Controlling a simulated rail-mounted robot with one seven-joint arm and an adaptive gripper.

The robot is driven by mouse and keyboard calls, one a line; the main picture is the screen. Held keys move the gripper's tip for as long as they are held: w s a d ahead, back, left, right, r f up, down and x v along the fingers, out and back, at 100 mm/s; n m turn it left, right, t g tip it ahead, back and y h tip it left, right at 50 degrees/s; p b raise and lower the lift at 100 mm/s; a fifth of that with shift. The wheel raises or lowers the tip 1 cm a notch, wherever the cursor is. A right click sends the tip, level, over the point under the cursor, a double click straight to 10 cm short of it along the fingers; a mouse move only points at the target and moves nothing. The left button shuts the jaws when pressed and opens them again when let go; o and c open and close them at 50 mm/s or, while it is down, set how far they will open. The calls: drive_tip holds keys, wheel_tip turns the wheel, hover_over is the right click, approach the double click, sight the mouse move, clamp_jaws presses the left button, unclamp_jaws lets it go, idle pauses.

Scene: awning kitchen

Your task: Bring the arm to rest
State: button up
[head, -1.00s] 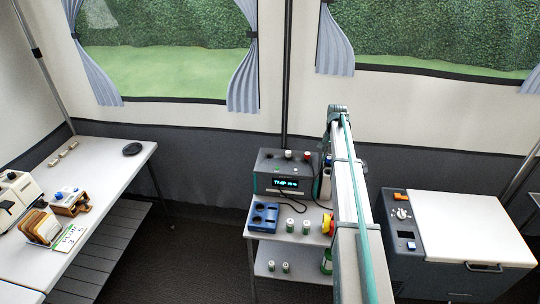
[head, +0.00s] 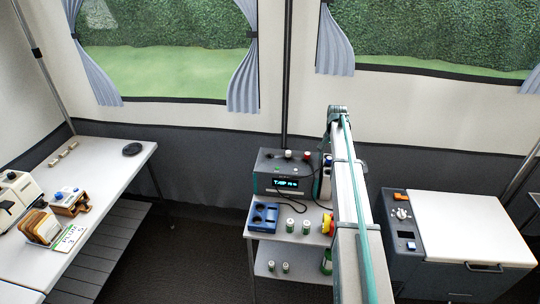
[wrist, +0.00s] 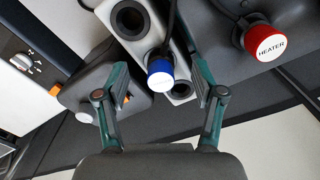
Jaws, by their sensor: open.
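My gripper (wrist: 161,88) is open in the wrist view, its two green-edged fingers spread apart with nothing held between them. A blue-capped knob (wrist: 160,73) shows between the fingertips in the picture; I cannot tell how far beyond them it is. A red knob marked HEATER (wrist: 266,43) is to the right. In the head view my arm (head: 347,190) stretches from the bottom edge up to about mid-picture. My gripper cannot be made out there.
A grey control box (head: 287,172) with a lit display stands on a small shelf table (head: 285,243), beside a blue holder (head: 263,216) and small cans. A white-lidded cooler (head: 475,228) is at right. A long white table (head: 100,160) is at left, with dark floor between.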

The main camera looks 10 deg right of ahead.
idle(0.4)
drive_tip(key=shift+r+p, duration=1.5)
drive_tip(key=shift+r, duration=2)
drive_tip(key=shift+a, duration=0.1)
